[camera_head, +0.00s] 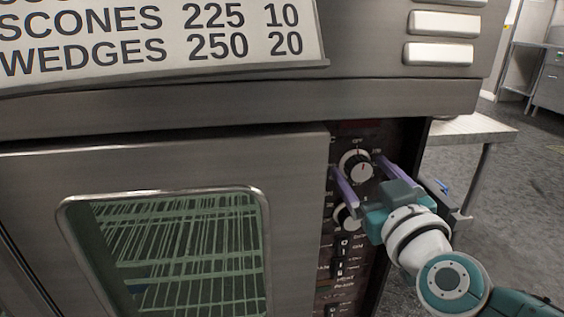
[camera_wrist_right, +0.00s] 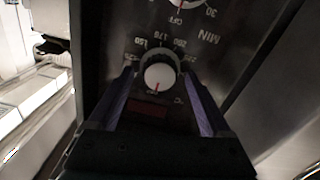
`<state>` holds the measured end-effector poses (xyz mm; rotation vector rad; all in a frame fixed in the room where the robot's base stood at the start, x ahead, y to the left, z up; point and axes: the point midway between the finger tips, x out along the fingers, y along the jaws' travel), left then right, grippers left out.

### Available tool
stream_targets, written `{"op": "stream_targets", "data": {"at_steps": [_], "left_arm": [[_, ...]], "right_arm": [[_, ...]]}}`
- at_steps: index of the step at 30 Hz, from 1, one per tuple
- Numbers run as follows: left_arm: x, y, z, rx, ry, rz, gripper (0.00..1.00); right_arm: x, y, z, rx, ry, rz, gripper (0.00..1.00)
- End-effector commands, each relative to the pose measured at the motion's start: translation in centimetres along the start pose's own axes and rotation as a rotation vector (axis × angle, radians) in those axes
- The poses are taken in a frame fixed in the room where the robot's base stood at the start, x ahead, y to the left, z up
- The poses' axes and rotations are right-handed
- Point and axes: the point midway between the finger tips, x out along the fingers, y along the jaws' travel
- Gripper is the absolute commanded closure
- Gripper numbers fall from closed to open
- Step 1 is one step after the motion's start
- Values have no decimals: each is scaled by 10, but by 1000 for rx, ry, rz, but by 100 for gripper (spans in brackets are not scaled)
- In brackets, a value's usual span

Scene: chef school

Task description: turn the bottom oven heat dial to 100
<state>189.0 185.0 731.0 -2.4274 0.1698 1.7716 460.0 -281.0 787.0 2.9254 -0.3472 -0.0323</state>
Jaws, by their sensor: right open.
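The heat dial (camera_head: 362,172) is a round knob with a pale face on the dark control panel, right of the oven door. In the right wrist view the dial (camera_wrist_right: 160,76) appears upside down, with temperature numbers around it and its red mark toward the lower edge, near the off label. My right gripper (camera_head: 356,164) is open, its two purple fingers on either side of the dial. In the wrist view the fingers (camera_wrist_right: 160,78) stand apart from the knob with gaps on both sides. My left gripper is not in view.
A second knob (camera_head: 346,217), with minute markings in the wrist view, sits below the heat dial, partly hidden by my gripper. Switches (camera_head: 338,266) lie lower. The oven door (camera_head: 200,165) is shut. A metal table (camera_head: 465,127) stands to the right.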

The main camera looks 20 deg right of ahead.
Motion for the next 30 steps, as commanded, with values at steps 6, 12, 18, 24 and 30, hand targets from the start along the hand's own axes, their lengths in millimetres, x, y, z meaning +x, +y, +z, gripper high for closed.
{"op": "stream_targets", "data": {"at_steps": [6, 12, 18, 24, 30], "left_arm": [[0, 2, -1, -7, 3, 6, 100], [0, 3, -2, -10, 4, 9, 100], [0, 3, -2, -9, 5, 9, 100], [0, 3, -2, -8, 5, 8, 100], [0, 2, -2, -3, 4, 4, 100]], "right_arm": [[0, 0, 0, 0, -1, 0, 17], [0, 0, 0, 0, -1, 0, 40], [0, 0, 0, 0, -1, -1, 62], [0, 0, 0, 0, -1, 0, 85], [0, 0, 0, 1, -1, 0, 100]]}}
